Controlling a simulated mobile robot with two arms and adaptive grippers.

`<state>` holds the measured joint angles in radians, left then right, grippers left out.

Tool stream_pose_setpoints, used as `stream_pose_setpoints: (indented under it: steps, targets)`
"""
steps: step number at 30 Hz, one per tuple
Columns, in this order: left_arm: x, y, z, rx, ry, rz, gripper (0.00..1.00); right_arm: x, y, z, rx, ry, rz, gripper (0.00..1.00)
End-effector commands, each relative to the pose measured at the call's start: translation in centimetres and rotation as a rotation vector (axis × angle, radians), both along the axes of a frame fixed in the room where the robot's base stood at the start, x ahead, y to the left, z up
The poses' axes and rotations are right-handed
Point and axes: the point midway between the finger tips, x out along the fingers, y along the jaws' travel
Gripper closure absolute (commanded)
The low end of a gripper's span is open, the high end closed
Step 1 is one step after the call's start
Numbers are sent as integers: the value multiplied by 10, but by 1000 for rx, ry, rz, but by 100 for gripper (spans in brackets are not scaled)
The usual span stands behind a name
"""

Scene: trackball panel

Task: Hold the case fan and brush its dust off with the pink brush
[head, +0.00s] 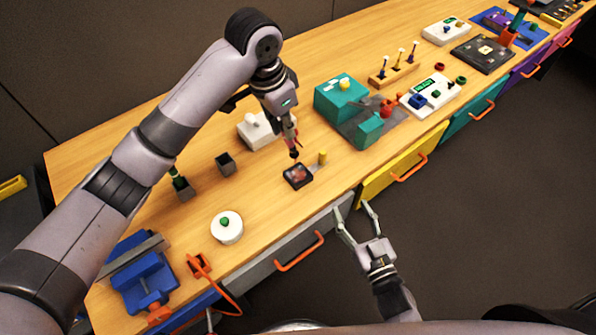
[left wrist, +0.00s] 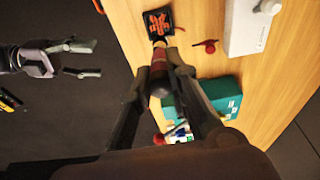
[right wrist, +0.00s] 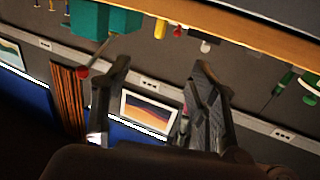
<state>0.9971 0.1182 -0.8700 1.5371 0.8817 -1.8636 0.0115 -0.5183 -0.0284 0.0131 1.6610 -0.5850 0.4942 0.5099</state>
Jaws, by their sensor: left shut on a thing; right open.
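The case fan (head: 298,175) is a small dark square with orange-red inside, lying on the wooden table; it also shows in the left wrist view (left wrist: 158,21). My left gripper (head: 294,150) is shut just above and behind it, pointing down. In the left wrist view it grips a short rod with a dark reddish band and tan tip, seemingly the pink brush (left wrist: 160,71). The tip overlaps the fan's edge there; I cannot tell if they touch. My right gripper (head: 353,208) is open and empty, off the table's front edge, apart from the fan.
A yellow peg (head: 322,157) stands close right of the fan. A white block (head: 258,133) and a teal block (head: 340,98) are behind. A round white base (head: 227,228) and a blue vise (head: 143,280) are at left. Table between fan and white base is clear.

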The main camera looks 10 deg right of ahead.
Motion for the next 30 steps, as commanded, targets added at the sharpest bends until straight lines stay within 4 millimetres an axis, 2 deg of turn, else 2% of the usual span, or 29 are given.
stream_pose_setpoints:
  steps: [6,17,30]
  targets:
    - [0,0,2,0,0,0,100,-9,-3,1,-2,0,0,46]
    - [0,0,3,0,0,0,100,-10,-3,2,-2,-1,0,46]
    - [0,0,44,0,0,0,100,-10,-2,40,-2,-1,0,46]
